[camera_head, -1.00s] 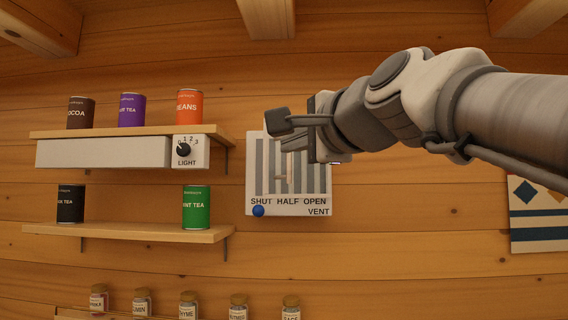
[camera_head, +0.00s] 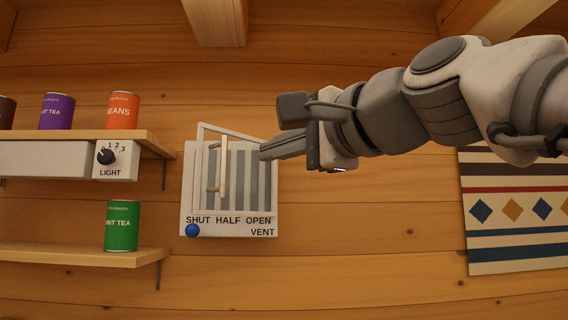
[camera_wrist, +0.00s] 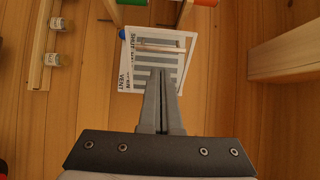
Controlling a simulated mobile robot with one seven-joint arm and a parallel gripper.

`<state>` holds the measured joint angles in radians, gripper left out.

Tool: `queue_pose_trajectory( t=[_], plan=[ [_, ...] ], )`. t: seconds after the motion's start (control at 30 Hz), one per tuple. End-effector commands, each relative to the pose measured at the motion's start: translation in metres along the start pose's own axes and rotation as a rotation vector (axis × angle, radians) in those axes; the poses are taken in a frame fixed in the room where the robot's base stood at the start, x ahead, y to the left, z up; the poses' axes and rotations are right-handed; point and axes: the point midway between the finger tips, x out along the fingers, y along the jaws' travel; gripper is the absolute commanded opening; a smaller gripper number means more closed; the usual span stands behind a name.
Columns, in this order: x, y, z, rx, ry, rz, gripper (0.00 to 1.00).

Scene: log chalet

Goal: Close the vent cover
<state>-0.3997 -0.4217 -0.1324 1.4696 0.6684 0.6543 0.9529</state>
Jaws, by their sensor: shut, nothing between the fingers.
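The vent (camera_head: 262,190) is a white wall panel with grey vertical slats, marked SHUT, HALF, OPEN along its lower edge. A pale frame (camera_head: 199,160) with a slanting top edge shows over it, apparently standing out from the panel. An upright bar handle (camera_head: 223,168) is above the gap between SHUT and HALF. A blue knob (camera_head: 192,230) is below SHUT. My gripper (camera_head: 262,152) is shut and empty, its tips at the panel's upper right, right of the handle. In the wrist view the shut fingers (camera_wrist: 161,72) overlap the slats, short of the handle (camera_wrist: 160,48); contact cannot be told.
Left of the vent are shelves with cans, such as a green can (camera_head: 121,226) and an orange can (camera_head: 123,111), and a light dial (camera_head: 105,157). A striped wall hanging (camera_head: 515,210) is at the right. The wall below the vent is clear.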

Motion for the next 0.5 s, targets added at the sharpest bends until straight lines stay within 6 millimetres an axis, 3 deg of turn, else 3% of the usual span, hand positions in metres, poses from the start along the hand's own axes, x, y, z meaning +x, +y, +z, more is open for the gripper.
queue_pose_trajectory(
  t=[0.3, 0.5],
  plan=[
    [0.070, -0.002, 0.000, 0.000, -0.002, 0.004, 0.00],
    [0.103, -0.001, 0.001, 0.000, -0.001, 0.002, 0.00]
  ],
)
